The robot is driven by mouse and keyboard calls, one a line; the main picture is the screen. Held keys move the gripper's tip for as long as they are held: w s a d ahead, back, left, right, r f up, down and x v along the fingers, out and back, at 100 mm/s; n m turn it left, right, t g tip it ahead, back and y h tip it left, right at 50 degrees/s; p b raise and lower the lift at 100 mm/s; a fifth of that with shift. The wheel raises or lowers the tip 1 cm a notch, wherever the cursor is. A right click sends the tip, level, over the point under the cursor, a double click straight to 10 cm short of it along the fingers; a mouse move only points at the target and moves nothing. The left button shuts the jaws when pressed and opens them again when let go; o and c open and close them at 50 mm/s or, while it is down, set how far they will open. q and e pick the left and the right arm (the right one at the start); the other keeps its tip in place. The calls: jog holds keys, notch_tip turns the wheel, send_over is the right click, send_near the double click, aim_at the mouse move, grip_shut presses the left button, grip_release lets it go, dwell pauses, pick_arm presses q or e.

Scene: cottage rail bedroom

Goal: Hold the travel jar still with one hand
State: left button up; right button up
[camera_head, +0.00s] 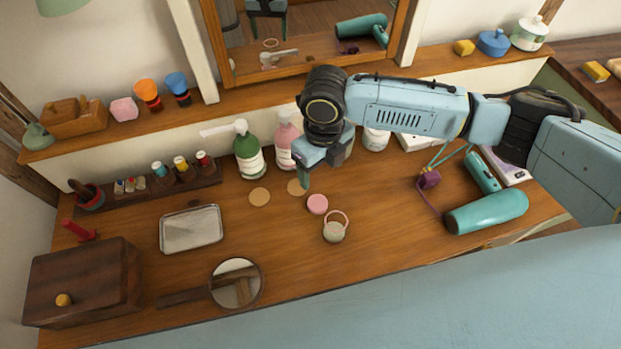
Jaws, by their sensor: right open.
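A small pale-beige round jar (334,232) stands upright on the wooden tabletop, with a thin pink ring at its top; it looks like the travel jar. A pink round disc (317,204) lies just behind it. My right gripper (306,183) points down over the table, behind and left of the jar. It is apart from the jar, open, with nothing seen between its fingers; one finger is partly hidden. My left gripper is not in view.
Green (248,155) and pink (285,140) pump bottles stand close behind my right gripper. A metal tray (191,228), hand mirror (235,283) and wooden box (85,283) are left. A teal hair dryer (487,212) lies right.

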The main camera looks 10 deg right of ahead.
send_over(317, 203)
jog(key=f, duration=0.4)
jog(key=f+b, duration=0.1)
jog(key=f, duration=0.2)
jog(key=shift+d, duration=0.35)
jog(key=shift+w+f, duration=0.15)
jog(key=shift+f, duration=0.45)
jog(key=f, duration=0.5)
jog(key=shift+a, duration=0.3)
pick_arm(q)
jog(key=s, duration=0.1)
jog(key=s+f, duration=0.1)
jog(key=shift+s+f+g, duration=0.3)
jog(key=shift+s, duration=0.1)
